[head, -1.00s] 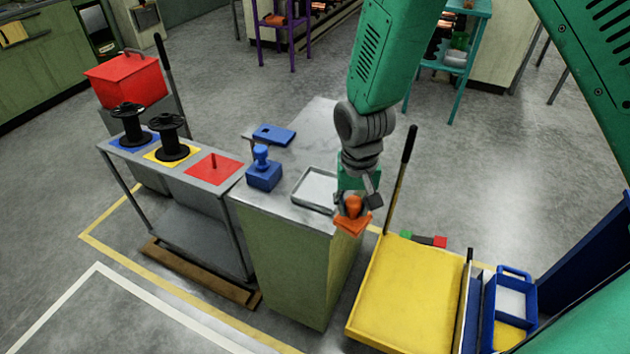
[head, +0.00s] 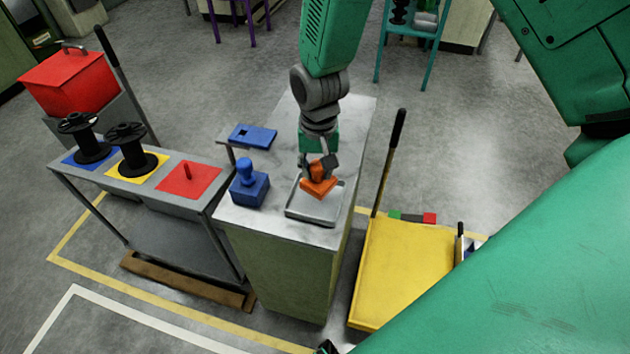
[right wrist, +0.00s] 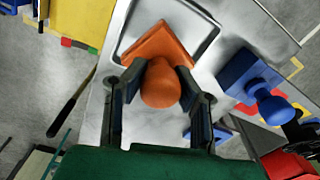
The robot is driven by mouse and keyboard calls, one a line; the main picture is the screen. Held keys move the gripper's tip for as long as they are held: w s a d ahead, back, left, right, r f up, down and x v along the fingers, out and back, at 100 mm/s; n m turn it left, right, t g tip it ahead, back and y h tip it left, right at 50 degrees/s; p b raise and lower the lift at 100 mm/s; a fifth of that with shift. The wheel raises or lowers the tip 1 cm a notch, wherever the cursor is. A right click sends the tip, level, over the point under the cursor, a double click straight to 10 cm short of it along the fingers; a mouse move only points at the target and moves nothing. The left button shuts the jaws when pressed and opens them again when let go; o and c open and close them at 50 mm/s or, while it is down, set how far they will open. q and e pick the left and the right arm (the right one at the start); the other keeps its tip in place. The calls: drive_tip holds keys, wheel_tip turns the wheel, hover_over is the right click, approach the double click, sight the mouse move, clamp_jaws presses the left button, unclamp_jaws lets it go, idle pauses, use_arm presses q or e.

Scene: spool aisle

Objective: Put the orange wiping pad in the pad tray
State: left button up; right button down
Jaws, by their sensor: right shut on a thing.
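The orange wiping pad (head: 319,187) has a square base and a round knob. My right gripper (head: 318,168) is shut on its knob and holds it over the pad tray (head: 312,217), a shallow grey tray on the bench top. In the right wrist view the pad (right wrist: 158,44) sits between the two fingers of the gripper (right wrist: 155,88), with the tray's rim (right wrist: 207,42) around and behind it. I cannot tell whether the pad touches the tray floor. My left gripper is not in view.
A blue pad with a knob (head: 249,187) stands left of the tray, and a blue plate (head: 253,135) lies behind it. A cart with black spools (head: 133,150) stands left of the bench. A yellow cart (head: 405,270) with an upright handle stands right.

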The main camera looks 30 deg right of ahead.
sight(316, 183)
drive_tip(key=f, duration=0.3)
drive_tip(key=shift+w+f, duration=0.2)
drive_tip(key=shift+f, duration=0.2)
drive_tip(key=shift+a+f, duration=0.25)
drive_tip(key=shift+f, duration=0.05)
drive_tip(key=c, duration=1.4)
unclamp_jaws()
drive_tip(key=shift+f, duration=0.1)
drive_tip(key=shift+o, duration=0.6)
drive_tip(key=shift+d, duration=0.2)
wheel_tip(316, 183, up, 12)
drive_tip(key=shift+r, duration=0.1)
